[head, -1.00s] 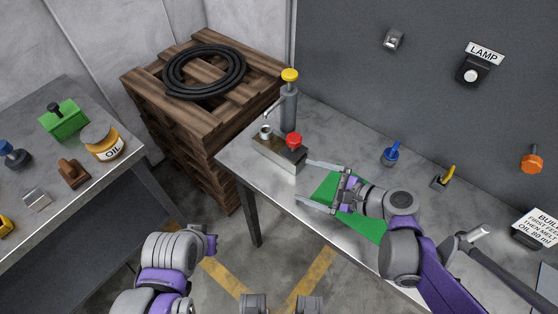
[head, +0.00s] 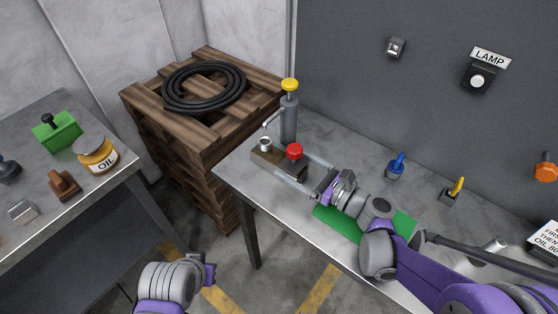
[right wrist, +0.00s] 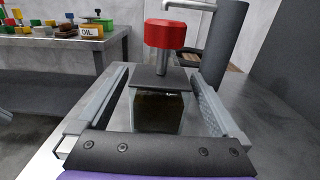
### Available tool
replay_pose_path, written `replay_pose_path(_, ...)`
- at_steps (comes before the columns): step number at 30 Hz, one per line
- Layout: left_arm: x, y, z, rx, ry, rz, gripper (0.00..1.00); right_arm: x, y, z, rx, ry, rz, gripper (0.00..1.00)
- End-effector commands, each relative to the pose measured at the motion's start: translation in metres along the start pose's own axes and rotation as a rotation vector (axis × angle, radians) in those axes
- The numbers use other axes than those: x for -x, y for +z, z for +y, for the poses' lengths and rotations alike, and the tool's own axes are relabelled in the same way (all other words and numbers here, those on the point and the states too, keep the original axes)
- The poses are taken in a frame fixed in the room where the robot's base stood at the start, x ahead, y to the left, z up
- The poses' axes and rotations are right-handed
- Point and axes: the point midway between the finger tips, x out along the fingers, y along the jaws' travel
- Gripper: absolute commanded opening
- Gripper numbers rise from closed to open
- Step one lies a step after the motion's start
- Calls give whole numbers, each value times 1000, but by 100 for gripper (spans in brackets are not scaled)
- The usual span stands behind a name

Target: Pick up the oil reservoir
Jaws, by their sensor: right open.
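The reservoir, a clear-walled box with dark contents (right wrist: 158,110), a dark lid and a red cap, shows in the right wrist view. In the head view its red cap (head: 294,151) stands at the right end of the metal block on the bench. My right gripper (head: 296,170) is open, with its fingers reaching either side of the box. In the right wrist view the box stands between the spread fingers; I cannot tell whether either touches it. My left arm shows at the bottom of the head view, but its fingers do not.
A grey pump cylinder (head: 289,120) with a yellow top stands close behind the block. A green mat (head: 335,220) lies under my right arm. A jar labelled OIL (head: 96,153) stands on the left table. A pallet stack (head: 180,135) holds a black hose.

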Motion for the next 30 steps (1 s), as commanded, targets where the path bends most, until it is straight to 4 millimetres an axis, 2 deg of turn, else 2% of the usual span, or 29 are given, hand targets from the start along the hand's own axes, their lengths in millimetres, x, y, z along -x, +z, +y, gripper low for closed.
replay_pose_path(3, 0, 0, 0, 0, 0, 0, 0, -21, 0, 1, -1, 5, -1, 100)
replay_pose_path(6, 0, 0, 0, 0, 0, 0, 0, -32, 0, 1, -1, 3, 0, 100)
replay_pose_path(15, 0, 0, 0, 0, 0, 0, 0, -37, 0, 0, 0, 0, 1, 100)
replay_pose_path(17, 0, 0, 0, 0, 0, 0, 0, -37, 0, 0, 0, 0, 1, 91)
replay_pose_path(30, 0, 0, 0, 0, 0, 0, 0, -36, 0, 0, 1, 0, 1, 12)
